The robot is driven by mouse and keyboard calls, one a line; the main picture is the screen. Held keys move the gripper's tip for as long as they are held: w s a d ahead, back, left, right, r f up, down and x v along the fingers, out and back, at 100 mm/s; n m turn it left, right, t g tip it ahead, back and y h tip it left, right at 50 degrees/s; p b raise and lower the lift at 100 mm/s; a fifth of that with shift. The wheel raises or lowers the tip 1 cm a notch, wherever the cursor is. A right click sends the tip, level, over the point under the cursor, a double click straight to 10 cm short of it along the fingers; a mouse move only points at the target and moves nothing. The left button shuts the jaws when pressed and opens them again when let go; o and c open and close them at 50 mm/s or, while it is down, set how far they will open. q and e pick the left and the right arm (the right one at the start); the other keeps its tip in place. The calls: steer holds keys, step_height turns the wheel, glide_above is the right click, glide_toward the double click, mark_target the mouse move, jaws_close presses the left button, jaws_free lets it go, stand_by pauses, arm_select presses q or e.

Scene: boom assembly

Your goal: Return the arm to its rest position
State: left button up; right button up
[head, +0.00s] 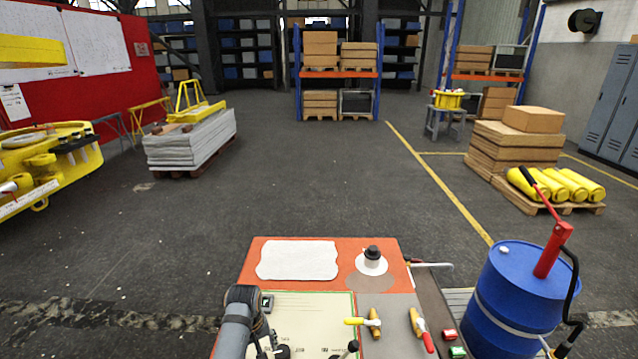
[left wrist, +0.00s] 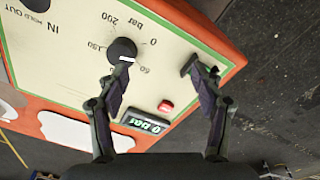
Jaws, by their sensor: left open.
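My left arm (head: 238,318) comes in low at the front edge of the control panel (head: 317,312). In the left wrist view my left gripper (left wrist: 163,85) is open and empty, its two dark fingers spread wide over the panel face. The black round knob (left wrist: 122,50), on a dial marked in bar from 0 to 200, shows just beyond one fingertip. A black lever (left wrist: 190,66) shows by the other fingertip; I cannot tell whether they touch. Between the fingers are a red button (left wrist: 166,106) and a green display reading 0 bar (left wrist: 145,123). My right gripper is not seen.
A blue drum (head: 520,295) with a red-handled pump stands close on the right.

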arm_select(q)
steer(key=s+a+r+m+t, duration=0.2)
steer(key=s+a+m, duration=0.2)
steer(key=s, duration=0.7)
steer(key=s+a+r+m+t, duration=0.1)
steer(key=s+a+r+m, duration=0.2)
steer(key=s, duration=0.8)
step_height(320, 180, down, 25)
steer(key=s+a+g+y, duration=0.1)
steer(key=s+a, duration=0.1)
steer(key=a, duration=0.1)
steer(key=s+a+f+g, duration=0.1)
steer(key=s+f, duration=1.6)
steer(key=s, duration=0.2)
steer(key=shift+f+g, duration=0.25)
steer(key=shift+g, duration=0.05)
